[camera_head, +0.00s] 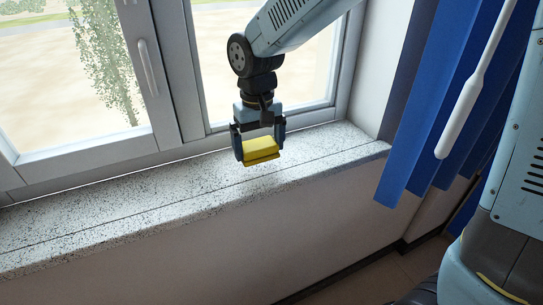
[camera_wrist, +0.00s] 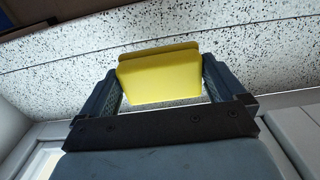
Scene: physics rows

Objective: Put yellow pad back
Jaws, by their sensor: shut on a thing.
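The yellow pad (camera_head: 261,151) is a small yellow block held between the two fingers of my gripper (camera_head: 259,148). In the head view it is over the speckled window sill (camera_head: 120,213), near the sill's right part. I cannot tell whether its underside touches the sill. In the wrist view the yellow pad (camera_wrist: 160,77) fills the space between the fingers of my gripper (camera_wrist: 160,85), with a finger at each side. A thin yellow edge shows along its far side.
The window frame (camera_head: 182,75) and its handle (camera_head: 148,66) stand behind the sill. Blue blind slats (camera_head: 440,90) and a white wand (camera_head: 461,115) hang at the right. The left stretch of the sill is bare. The sill's front edge drops to a wall.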

